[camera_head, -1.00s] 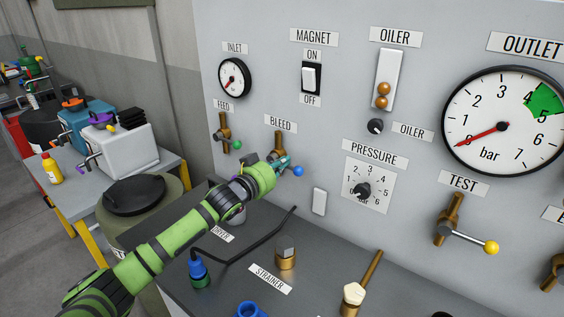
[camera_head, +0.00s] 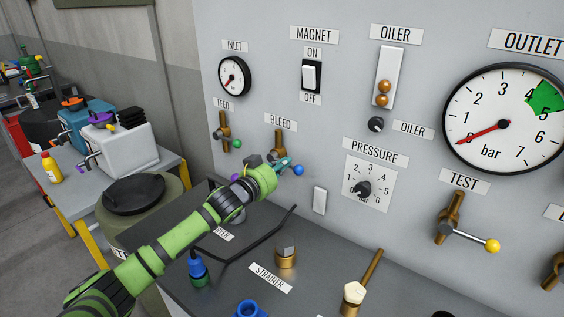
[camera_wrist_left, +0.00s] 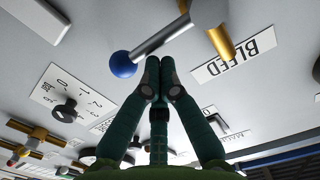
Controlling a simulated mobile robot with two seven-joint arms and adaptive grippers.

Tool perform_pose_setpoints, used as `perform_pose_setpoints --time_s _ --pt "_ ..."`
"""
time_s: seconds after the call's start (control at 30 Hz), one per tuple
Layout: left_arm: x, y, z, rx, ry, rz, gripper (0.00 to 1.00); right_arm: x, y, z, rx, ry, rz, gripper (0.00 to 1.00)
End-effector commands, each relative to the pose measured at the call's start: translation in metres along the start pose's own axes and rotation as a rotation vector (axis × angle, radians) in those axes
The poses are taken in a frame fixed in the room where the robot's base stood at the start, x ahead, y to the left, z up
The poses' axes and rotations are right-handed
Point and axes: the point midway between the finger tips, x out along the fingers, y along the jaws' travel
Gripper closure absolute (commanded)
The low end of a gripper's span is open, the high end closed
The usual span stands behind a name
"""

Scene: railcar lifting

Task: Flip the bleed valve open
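The bleed valve (camera_head: 278,141) is a brass fitting on the grey panel under the BLEED label. Its lever ends in a blue knob (camera_head: 299,170) that points right and slightly down in the head view. In the left wrist view the blue knob (camera_wrist_left: 122,65) and the silver lever (camera_wrist_left: 166,36) lie just beyond my fingertips. My left gripper (camera_head: 284,165) is at the lever, left of the knob. In the wrist view its fingers (camera_wrist_left: 160,62) are together, with no object visible between them. Whether they touch the lever is unclear. My right gripper is not in view.
The feed valve (camera_head: 225,132) with a green knob is left of the bleed valve. The pressure dial (camera_head: 362,189) and a white plate (camera_head: 319,201) are to the right. Below, the dark bench (camera_head: 230,275) holds a strainer fitting (camera_head: 286,258) and a blue-topped fitting (camera_head: 197,267).

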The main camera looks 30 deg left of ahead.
Motion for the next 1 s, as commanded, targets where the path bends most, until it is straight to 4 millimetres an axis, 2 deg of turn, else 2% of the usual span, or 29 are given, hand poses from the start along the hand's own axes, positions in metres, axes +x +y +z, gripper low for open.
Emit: perform_pose_setpoints --time_s 0.37,1.0 --pt "0.000 0.005 0.011 0.140 -0.003 -0.005 1.00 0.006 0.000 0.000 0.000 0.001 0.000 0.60" --pt "0.002 0.006 0.048 0.717 -0.003 -0.034 1.00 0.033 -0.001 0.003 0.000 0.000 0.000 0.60"
